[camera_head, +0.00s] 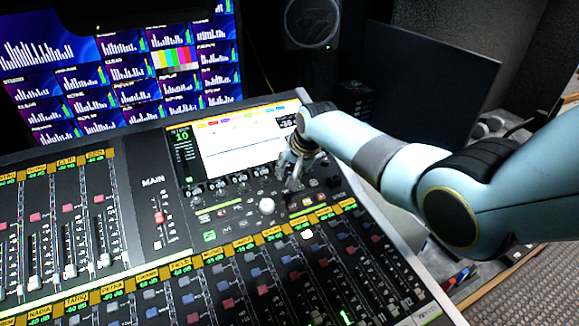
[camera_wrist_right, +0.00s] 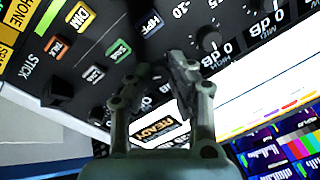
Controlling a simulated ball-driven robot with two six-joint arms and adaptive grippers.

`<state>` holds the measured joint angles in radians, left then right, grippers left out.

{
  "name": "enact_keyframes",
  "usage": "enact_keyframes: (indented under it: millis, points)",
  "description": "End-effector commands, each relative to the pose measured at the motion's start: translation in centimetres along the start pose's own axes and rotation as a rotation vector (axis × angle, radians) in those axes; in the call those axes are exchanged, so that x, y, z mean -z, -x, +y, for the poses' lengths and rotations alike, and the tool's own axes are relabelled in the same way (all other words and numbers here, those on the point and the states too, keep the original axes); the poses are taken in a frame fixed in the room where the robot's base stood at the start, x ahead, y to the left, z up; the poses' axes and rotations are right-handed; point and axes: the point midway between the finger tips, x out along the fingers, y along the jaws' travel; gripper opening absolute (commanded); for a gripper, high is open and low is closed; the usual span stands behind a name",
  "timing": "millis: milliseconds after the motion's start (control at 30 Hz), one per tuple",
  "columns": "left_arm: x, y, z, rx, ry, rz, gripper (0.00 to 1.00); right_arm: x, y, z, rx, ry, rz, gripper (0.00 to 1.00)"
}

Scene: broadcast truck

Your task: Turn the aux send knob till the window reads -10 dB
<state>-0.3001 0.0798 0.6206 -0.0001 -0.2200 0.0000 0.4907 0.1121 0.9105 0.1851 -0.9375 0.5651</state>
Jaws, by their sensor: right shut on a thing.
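My right gripper (camera_head: 293,168) reaches down onto the mixing console from the right in the head view. In the right wrist view its two fingers (camera_wrist_right: 162,72) are closed in over the dark panel. They are shut on a small dark knob, the aux send knob, which the fingers mostly hide. The readout window (camera_head: 288,123) sits at the upper right of the console screen. It shows a negative number that looks like -30 or -36, too small to read surely. My left gripper is not in view.
The console screen (camera_head: 235,143) lies just behind the gripper. Fader rows (camera_head: 250,280) fill the front. Monitors (camera_head: 120,70) and a speaker (camera_head: 312,22) stand behind.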

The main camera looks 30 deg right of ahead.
Motion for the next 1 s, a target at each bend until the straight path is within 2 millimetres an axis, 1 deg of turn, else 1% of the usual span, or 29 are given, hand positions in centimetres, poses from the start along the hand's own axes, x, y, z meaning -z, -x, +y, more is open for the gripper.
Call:
enact_keyframes:
  millis: [200,667,700,800,867,1000]
  points:
    - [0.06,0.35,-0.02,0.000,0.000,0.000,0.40,0.06,0.06,-0.12,0.001,-0.049,0.006,0.00]
    - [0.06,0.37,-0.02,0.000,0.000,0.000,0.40,0.07,0.03,-0.10,0.001,-0.060,0.007,0.00]
    - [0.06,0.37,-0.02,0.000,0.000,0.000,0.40,0.07,0.03,-0.10,0.001,-0.060,0.007,0.23]
    - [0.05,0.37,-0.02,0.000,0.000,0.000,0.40,0.06,0.03,-0.09,0.001,-0.059,0.007,0.36]
    - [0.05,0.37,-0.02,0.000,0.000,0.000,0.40,0.05,0.03,-0.07,0.000,-0.059,0.007,0.42]
    - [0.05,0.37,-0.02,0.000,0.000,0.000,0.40,0.03,0.02,-0.05,0.000,-0.059,0.006,0.42]
